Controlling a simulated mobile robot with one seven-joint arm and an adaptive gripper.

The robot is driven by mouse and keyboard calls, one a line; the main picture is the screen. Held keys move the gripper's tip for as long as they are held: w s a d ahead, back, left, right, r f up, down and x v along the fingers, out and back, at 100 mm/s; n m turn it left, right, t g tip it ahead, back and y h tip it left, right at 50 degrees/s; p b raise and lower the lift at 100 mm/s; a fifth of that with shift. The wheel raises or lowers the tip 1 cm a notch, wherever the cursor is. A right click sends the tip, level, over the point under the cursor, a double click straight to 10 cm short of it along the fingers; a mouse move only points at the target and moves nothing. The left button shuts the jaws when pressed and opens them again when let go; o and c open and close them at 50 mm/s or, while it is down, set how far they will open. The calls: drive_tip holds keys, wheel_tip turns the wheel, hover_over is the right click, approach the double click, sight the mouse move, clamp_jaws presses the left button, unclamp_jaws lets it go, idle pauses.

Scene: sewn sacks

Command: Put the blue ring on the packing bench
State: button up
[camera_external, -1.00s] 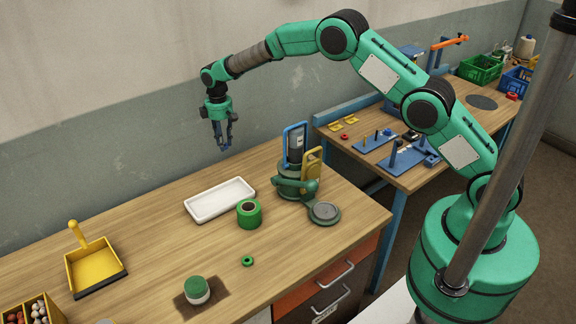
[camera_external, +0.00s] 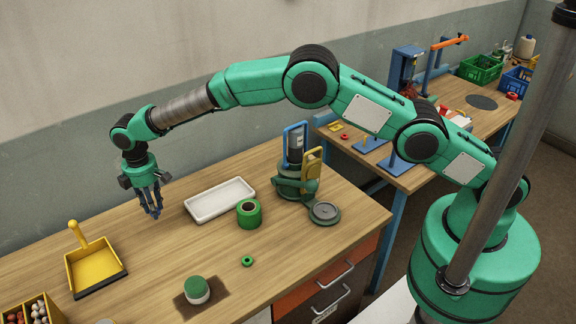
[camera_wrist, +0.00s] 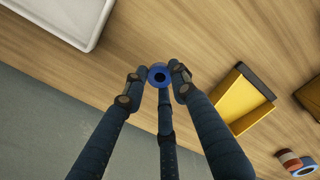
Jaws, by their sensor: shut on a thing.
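The blue ring (camera_wrist: 160,75) is pinched between the fingertips of my gripper (camera_wrist: 159,77) in the wrist view. In the external view my gripper (camera_external: 152,212) points down over the left part of the near wooden bench (camera_external: 140,260), apparently above its top; the ring cannot be made out there. A second wooden bench (camera_external: 450,105) with a blue frame stands at the back right. I cannot tell from the pictures which of the two is the packing bench.
On the near bench are a white tray (camera_external: 219,199), a green roll (camera_external: 249,214), a small green ring (camera_external: 247,261), a yellow dustpan (camera_external: 95,266), a green-topped round thing (camera_external: 196,290) and a green machine (camera_external: 297,180). Bare wood lies between dustpan and tray.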

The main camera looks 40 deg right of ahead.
drive_tip(key=s+a+n, duration=0.3)
drive_tip(key=s+a, duration=1.3)
drive_tip(key=s, duration=0.3)
drive_tip(key=shift+a, duration=0.4)
hover_over(135, 300)
drive_tip(key=shift+d+f, duration=0.1)
drive_tip(key=shift+f, duration=2.95)
drive_tip(key=shift+f, duration=1.85)
drive_tip(key=shift+f, duration=0.1)
drive_tip(key=o, duration=0.9)
